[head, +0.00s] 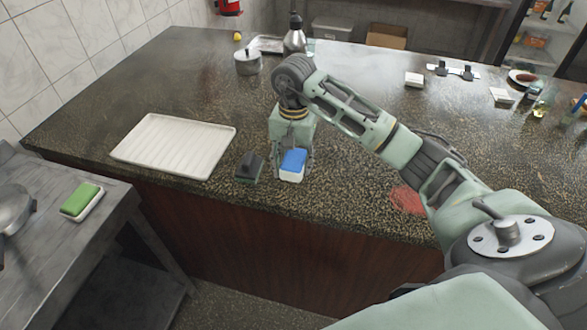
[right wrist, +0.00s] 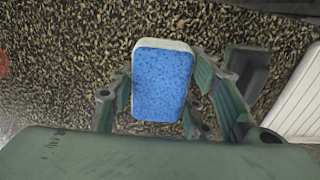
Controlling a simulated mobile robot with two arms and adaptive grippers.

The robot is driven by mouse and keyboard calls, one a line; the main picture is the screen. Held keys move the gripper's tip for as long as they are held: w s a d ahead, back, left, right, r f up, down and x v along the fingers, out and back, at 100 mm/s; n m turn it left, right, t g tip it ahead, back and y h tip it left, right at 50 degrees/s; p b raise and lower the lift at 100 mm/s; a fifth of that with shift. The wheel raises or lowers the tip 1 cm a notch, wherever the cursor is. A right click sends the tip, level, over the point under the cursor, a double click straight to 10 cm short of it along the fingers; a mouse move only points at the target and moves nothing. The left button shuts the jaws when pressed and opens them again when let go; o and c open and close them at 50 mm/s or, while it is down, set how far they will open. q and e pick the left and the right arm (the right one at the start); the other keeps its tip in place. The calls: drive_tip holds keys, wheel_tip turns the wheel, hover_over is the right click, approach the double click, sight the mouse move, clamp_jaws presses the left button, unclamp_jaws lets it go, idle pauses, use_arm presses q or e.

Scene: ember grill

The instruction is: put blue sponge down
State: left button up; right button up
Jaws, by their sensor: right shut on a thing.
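The blue sponge (head: 293,162) has a blue top and a white lower part. In the head view it is at the front edge of the dark speckled counter (head: 330,185). My right gripper (head: 292,168) points down around it and is shut on it. In the right wrist view the sponge (right wrist: 163,82) sits between the two fingers, blue face toward the camera. Whether its underside touches the counter I cannot tell. My left gripper is not in view.
A dark block (head: 249,168) stands just left of the sponge, and a white ribbed tray (head: 175,146) lies further left. A green sponge (head: 80,199) lies on the metal side table (head: 75,240). A pot (head: 248,62) stands behind.

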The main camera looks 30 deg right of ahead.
wheel_tip(320, 180, down, 4)
drive_tip(key=shift+r+p, duration=0.2)
drive_tip(key=shift+p, duration=0.7)
drive_tip(key=shift+w+f, duration=0.1)
drive_tip(key=shift+f, duration=0.2)
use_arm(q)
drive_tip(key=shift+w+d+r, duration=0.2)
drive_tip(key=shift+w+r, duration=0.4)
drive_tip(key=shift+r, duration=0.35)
use_arm(e)
drive_tip(key=shift+f+b, duration=0.2)
drive_tip(key=shift+b, duration=0.1)
drive_tip(key=o, duration=1)
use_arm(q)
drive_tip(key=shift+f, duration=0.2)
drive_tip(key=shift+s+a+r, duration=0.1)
use_arm(e)
drive_tip(key=shift+r, duration=0.15)
